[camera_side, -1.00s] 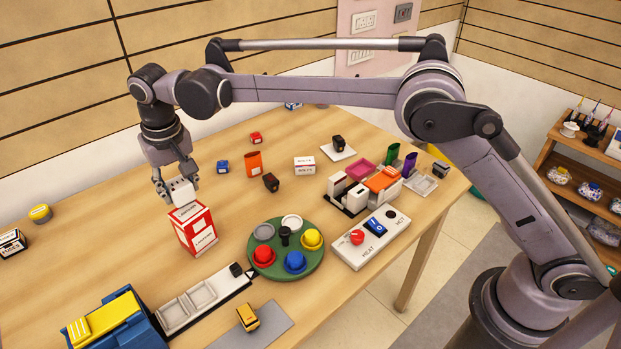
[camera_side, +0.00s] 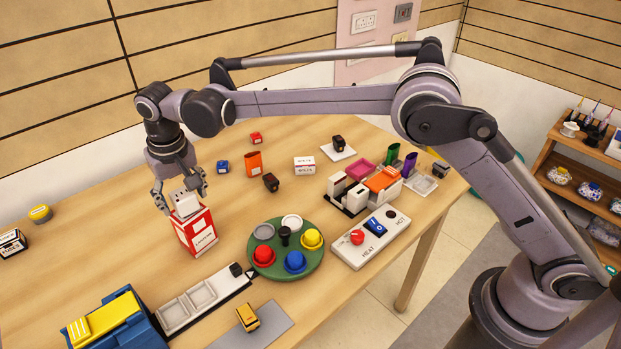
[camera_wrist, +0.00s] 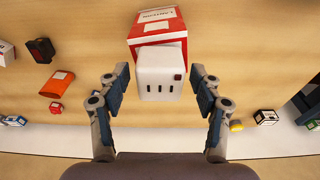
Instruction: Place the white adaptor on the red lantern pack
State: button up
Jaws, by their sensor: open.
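The white adaptor (camera_side: 185,204) rests on top of the red lantern pack (camera_side: 198,235), which stands upright on the table. In the wrist view the white adaptor (camera_wrist: 160,75) shows its slots and a small dark red square, with the red lantern pack (camera_wrist: 156,26) behind it. My gripper (camera_side: 181,200) is open around the adaptor, one finger on each side. In the wrist view a gap shows between the adaptor and each finger of my gripper (camera_wrist: 160,92).
A green round tray (camera_side: 286,273) with several coloured pieces and a white switch panel (camera_side: 371,240) lie to the right. A blue and yellow toy (camera_side: 115,322) and a pale tray strip (camera_side: 190,309) are in front.

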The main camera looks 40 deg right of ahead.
aim_at(185, 198)
notch_tip(185, 198, up, 12)
jog(key=s+f, duration=0.1)
jog(key=s, duration=0.1)
jog(key=s+d+r+t, duration=0.1)
jog(key=s+d+r, duration=0.1)
jog(key=d+r, duration=0.5)
jog(key=s+d+f+t, duration=0.1)
jog(key=s+d, duration=0.5)
jog(key=d, duration=0.6)
jog(key=s+d+f+t, duration=0.1)
jog(key=s+d+f, duration=0.4)
jog(key=s, duration=0.3)
jog(key=s+d+f+t, duration=0.2)
jog(key=s+d+f, duration=0.4)
jog(key=s, duration=0.3)
jog(key=shift+s+d+f, duration=0.15)
jog(key=shift+d+f, duration=0.1)
jog(key=shift+d, duration=0.5)
